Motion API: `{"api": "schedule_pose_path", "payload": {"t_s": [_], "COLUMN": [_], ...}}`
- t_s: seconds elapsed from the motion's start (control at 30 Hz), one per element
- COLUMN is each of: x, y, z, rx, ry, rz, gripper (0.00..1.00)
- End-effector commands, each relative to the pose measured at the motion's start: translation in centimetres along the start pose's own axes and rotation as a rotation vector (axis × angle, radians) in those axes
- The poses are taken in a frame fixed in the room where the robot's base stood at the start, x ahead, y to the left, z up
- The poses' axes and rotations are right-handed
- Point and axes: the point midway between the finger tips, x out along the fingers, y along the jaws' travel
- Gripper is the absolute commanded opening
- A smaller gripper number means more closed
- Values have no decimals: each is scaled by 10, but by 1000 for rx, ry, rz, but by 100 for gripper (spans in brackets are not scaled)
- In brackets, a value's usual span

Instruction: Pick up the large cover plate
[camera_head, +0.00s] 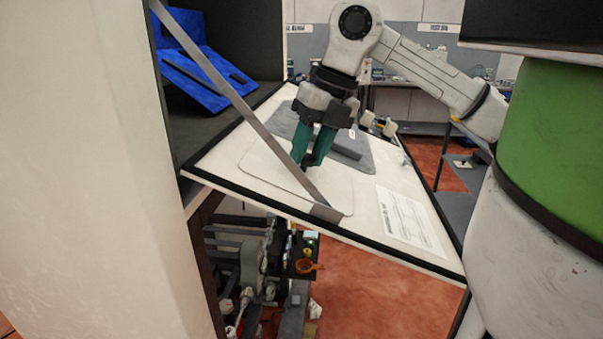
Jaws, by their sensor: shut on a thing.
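A flat grey slab (346,144), which I take to be the large cover plate, lies at or just above a grey mat (366,164) on the white fold-down board. My gripper (313,164) points down at the slab's left side, with its two green fingers close together. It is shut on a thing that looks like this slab. The fingers hide the grip itself. I cannot tell whether the slab is clear of the mat.
A pale rounded mat (265,168) lies left on the board (368,218). A diagonal metal strap (232,95) crosses in front. Blue parts (205,80) sit in the dark cabinet. A printed sheet (408,215) lies at right. Several tools clutter the space below.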

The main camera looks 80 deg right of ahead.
Motion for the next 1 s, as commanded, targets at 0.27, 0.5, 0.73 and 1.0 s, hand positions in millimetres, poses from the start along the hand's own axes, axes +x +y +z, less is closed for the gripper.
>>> {"api": "schedule_pose_path", "payload": {"t_s": [0.27,0.5,0.73,1.0], "x": [0,-1,-9,-56], "y": [0,0,2,-3], "z": [0,0,2,17], "rx": [0,0,1,7], "ry": [0,-1,-2,-5], "rz": [0,0,-1,0], "gripper": [0,0,0,0]}}
